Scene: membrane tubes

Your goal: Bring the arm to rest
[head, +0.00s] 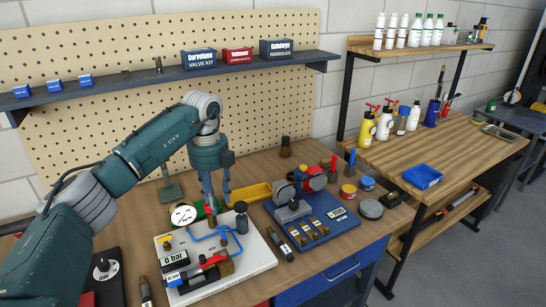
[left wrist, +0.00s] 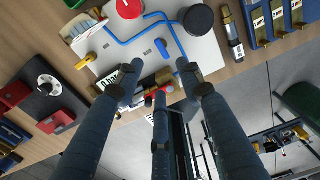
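My left arm comes in from the left in the head view and bends down over the bench. My left gripper (head: 213,200) points down above the back of a white test board (head: 262,262). In the left wrist view its blue fingers (left wrist: 160,82) are spread apart with nothing held between them. The board carries blue tubing (head: 205,238), a round dial gauge (head: 183,215), a black knob (head: 241,210) and a display reading 0 bar (head: 174,257). The board also shows in the left wrist view (left wrist: 110,52). My right gripper is in neither view.
A blue fixture (head: 335,225) with brass pieces stands right of the board, a yellow tray (head: 250,194) behind it. A black box with a dial (head: 104,267) is at left. A shelf (head: 120,83) with boxes hangs behind. A side table (head: 430,150) holds bottles.

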